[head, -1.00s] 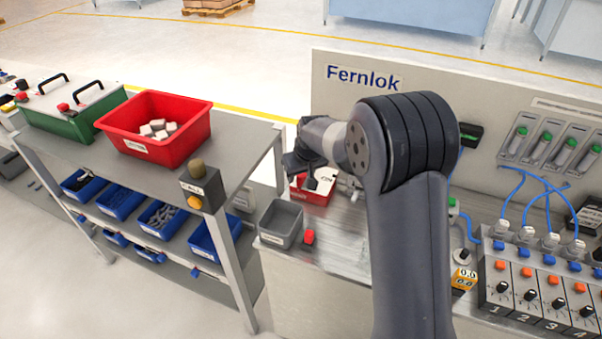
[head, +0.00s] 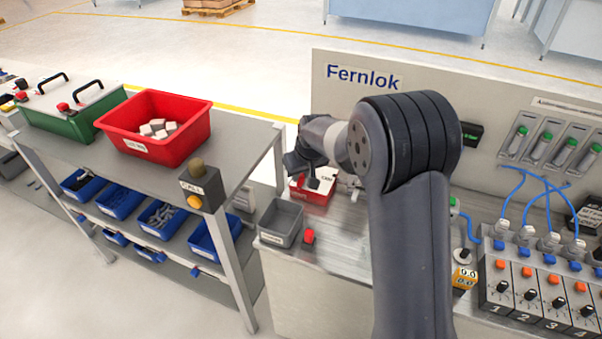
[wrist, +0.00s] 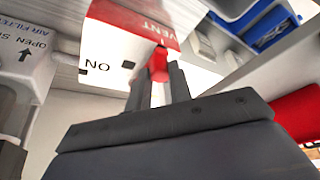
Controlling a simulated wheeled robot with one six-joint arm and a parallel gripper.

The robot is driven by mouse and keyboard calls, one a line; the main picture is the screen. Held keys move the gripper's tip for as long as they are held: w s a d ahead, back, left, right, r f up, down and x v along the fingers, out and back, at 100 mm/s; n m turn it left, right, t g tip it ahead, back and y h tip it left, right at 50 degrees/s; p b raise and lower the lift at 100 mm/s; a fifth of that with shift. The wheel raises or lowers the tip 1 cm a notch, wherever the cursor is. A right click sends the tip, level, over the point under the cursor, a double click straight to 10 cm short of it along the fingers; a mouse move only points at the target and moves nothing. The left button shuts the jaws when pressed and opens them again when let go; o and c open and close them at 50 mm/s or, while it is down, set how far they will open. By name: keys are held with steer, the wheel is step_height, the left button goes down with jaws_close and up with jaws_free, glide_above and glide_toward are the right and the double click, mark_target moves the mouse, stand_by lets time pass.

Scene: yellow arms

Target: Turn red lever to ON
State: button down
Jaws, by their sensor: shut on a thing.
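The red lever (wrist: 158,64) shows in the wrist view between the two fingers of my gripper (wrist: 160,80), which is shut on it. Behind it is a panel, white (wrist: 105,50) with the letters "ON" and dark square marks, and red (wrist: 135,18) with the word "VENT". The lever lies near the red part, to one side of the ON lettering. In the head view my gripper (head: 314,181) is at the red and white box (head: 318,196) on the bench; my arm hides part of that area, and the lever cannot be made out there.
A grey bin (head: 281,222) and a red button (head: 308,236) stand on the bench near my gripper. A Fernlok back panel (head: 400,75) rises behind. A control box with several knobs (head: 540,285) is at right. A cart with a red bin (head: 170,145) is at left.

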steer(key=d+n+b, duration=0.1)
steer(key=n+b, duration=0.1)
steer(key=d+n+g+y+b, duration=0.1)
steer(key=d+n, duration=0.1)
steer(key=shift+s+f+b, duration=0.1)
steer(key=shift+f+b, duration=0.05)
steer(key=shift+b, duration=0.25)
steer(key=shift+w+d+r+n+g+y+b, duration=0.2)
steer(key=shift+d+n, duration=0.25)
steer(key=shift+n, duration=0.3)
steer(key=shift+w+d+f+n+g+y+b, duration=0.1)
steer(key=shift+d+n+g+y+b, duration=0.25)
steer(key=shift+n, duration=0.45)
steer(key=shift+w+d+r+n+g+y+b, duration=0.1)
steer(key=shift+d+n+g, duration=0.15)
steer(key=shift+d+n, duration=0.4)
steer(key=shift+n, duration=0.3)
steer(key=c, duration=1.3)
jaws_free()
steer(key=v, duration=1)
steer(key=shift+r, duration=0.4)
